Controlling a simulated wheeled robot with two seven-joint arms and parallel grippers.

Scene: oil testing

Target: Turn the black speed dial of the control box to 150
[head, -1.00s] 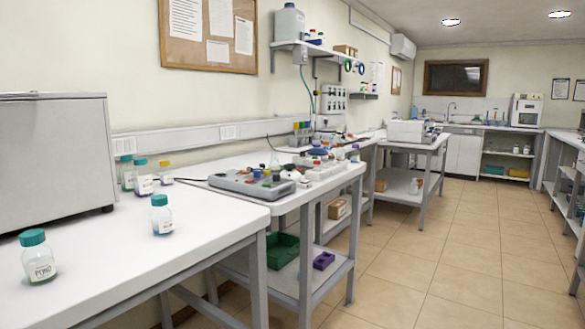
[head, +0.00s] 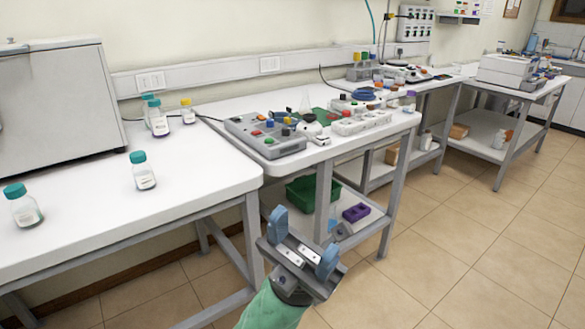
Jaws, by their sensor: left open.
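The grey control box (head: 262,137) lies on the white table at the middle of the head view, with several coloured knobs and buttons on its top. I cannot tell the black speed dial's setting from here; the parts are too small. My left gripper (head: 303,240) is in the lower middle, its two blue-tipped fingers apart and nothing between them. It is in front of the tables, apart from the control box. My right gripper is not in view.
Bottles with teal caps (head: 143,171) stand on the left table beside a big grey cabinet (head: 66,103). A flask, a white multi-socket strip (head: 362,122) and other items crowd the table beyond the control box. A green bin (head: 308,190) sits on the shelf below. The tiled floor at right is clear.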

